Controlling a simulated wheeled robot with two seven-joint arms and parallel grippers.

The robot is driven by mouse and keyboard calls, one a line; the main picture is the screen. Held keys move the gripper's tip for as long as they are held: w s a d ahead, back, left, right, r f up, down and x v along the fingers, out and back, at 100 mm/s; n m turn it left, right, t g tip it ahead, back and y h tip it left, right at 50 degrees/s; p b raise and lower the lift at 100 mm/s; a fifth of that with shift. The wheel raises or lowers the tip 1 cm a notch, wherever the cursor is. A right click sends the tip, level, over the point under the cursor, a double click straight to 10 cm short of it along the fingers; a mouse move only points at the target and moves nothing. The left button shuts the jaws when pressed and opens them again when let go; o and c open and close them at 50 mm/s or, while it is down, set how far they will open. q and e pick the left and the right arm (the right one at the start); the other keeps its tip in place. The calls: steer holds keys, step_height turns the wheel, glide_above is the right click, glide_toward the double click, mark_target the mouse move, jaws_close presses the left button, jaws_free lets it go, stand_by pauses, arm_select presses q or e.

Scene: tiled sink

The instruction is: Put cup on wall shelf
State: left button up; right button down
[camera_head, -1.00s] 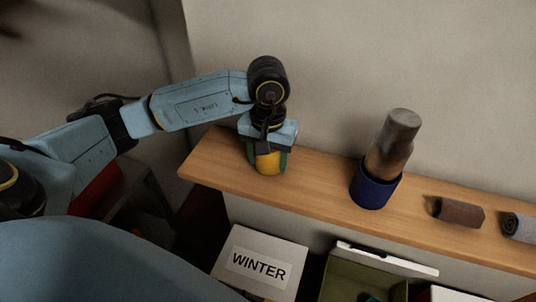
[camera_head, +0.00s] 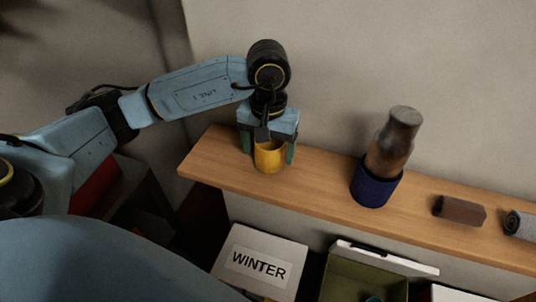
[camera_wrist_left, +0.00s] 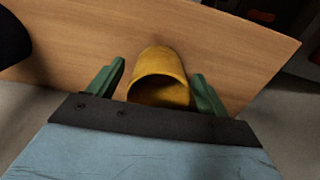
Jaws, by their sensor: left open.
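A yellow cup (camera_head: 269,157) stands upright on the wooden wall shelf (camera_head: 317,174), near the shelf's left end. My left gripper (camera_head: 269,155) is at the cup from above, with one green finger on each side of it. In the left wrist view the cup (camera_wrist_left: 161,80) sits between the two open fingers (camera_wrist_left: 157,90), with visible gaps at both sides. The cup's open mouth faces the wrist camera. My right gripper is not in view.
On the shelf to the right stand a dark blue holder (camera_head: 375,186) with a brown bottle-like vase (camera_head: 394,142), a brown roll (camera_head: 459,210) and a grey roll (camera_head: 519,226). Below are a white box marked WINTER (camera_head: 260,261) and an open green box (camera_head: 362,279).

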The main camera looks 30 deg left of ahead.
arm_select(q)
step_height(320, 180, up, 10)
steer(key=b, duration=0.1)
steer(key=shift+f, duration=0.15)
stand_by(1.4)
